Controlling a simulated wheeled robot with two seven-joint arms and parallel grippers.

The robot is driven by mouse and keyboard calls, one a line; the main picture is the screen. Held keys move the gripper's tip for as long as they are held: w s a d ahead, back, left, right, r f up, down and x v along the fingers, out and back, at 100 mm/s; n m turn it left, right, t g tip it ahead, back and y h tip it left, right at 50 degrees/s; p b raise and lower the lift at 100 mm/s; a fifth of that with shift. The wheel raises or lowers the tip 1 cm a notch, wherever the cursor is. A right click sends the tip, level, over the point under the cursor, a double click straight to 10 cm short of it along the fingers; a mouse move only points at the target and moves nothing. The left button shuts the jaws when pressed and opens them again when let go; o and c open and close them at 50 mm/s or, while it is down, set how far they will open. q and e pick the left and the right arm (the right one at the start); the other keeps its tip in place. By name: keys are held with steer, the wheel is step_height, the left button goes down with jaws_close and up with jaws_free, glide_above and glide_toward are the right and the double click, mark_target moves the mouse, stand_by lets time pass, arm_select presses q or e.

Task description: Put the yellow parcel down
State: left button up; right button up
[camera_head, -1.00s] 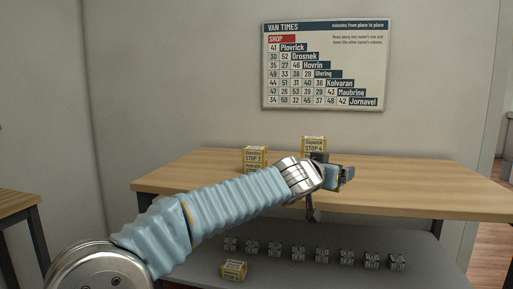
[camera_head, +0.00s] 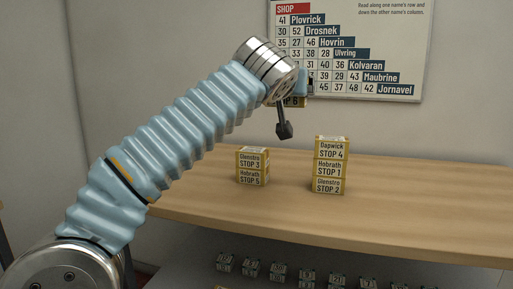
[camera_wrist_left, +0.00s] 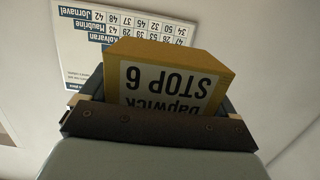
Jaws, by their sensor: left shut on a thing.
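My left gripper (camera_head: 304,86) is raised above the table, in front of the wall, and mostly hidden behind my own wrist. My right gripper is not in view.
On the wooden table (camera_head: 420,210) stand two yellow parcel stacks: STOP 3 on STOP 5 (camera_head: 252,166), and STOP 4, STOP 1, STOP 2 (camera_head: 330,165). Table between and right of them is clear. Several small items (camera_head: 278,271) line a lower shelf. A times chart (camera_head: 345,50) hangs behind.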

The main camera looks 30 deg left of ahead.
arm_select(q)
steer(key=w+a+f, duration=0.2)
steer(key=a, duration=0.1)
steer(key=w+a+f, duration=0.2)
steer(key=a+f, duration=0.1)
steer(key=a, duration=0.1)
steer(key=w+a+f+p, duration=0.1)
steer(key=w+a+f, duration=0.1)
steer(key=a+f, duration=0.1)
steer(key=shift+a+f, duration=0.1)
steer(key=shift+a, duration=0.3)
steer(key=shift+w+a+f, duration=0.4)
steer(key=shift+a+f, duration=0.15)
steer(key=shift+f, duration=0.25)
step_height(320, 180, down, 3)
steer(key=shift+b, duration=0.5)
steer(key=shift+a+r, duration=0.1)
